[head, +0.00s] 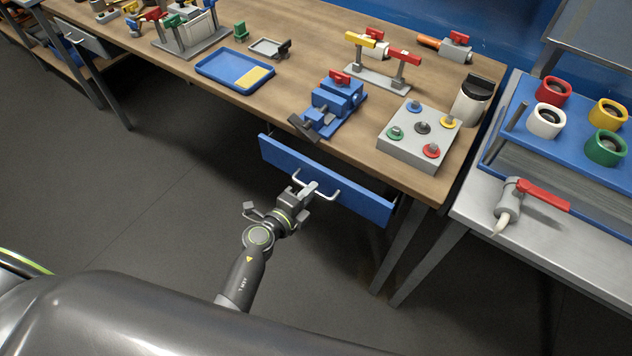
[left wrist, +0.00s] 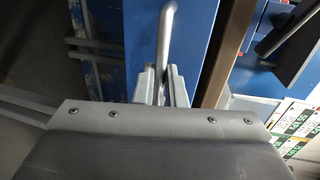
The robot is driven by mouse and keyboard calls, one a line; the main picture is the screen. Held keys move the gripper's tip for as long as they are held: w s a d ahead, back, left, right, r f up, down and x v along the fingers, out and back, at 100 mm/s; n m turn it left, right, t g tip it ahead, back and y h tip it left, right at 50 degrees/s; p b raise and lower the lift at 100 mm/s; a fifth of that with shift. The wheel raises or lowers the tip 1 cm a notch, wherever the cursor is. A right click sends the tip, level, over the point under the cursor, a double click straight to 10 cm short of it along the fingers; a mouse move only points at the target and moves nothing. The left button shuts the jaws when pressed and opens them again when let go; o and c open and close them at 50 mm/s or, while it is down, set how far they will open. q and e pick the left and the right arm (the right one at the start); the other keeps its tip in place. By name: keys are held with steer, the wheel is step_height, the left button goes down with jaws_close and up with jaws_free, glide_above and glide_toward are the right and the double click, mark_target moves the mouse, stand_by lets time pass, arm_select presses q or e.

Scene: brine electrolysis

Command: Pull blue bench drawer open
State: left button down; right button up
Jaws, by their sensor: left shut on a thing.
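The blue bench drawer (head: 352,194) is under the wooden workbench's front edge. Its front stands out a little from the bench in the head view. A pale metal bar handle (head: 325,193) is fixed across its face. My left gripper (head: 309,191) is at the handle, with its fingers shut around the bar. In the left wrist view the handle (left wrist: 166,35) runs between the two fingers (left wrist: 163,84), with the blue drawer front (left wrist: 200,40) behind. The fingertips partly hide the bar. My right gripper is not in either view.
On the workbench (head: 300,60) above stand a blue vise (head: 335,103), a grey box with coloured knobs (head: 420,135) and a blue tray (head: 225,66). A metal side table (head: 475,210) with coloured rings is at the right. The floor (head: 150,200) before the drawer is clear.

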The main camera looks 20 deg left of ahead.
arm_select(q)
steer(key=f+v, duration=0.2)
steer(key=v, duration=0.7)
steer(key=s+f+v, duration=0.1)
steer(key=f+v, duration=0.1)
steer(key=v, duration=0.8)
steer(key=shift+s+a+b, duration=0.2)
steer(key=shift+a+b, duration=0.05)
steer(key=shift+b, duration=0.05)
steer(key=c, duration=1.5)
jaws_free()
steer(key=b+v, duration=0.5)
steer(key=v, duration=1.2)
steer(key=shift+s, duration=0.2)
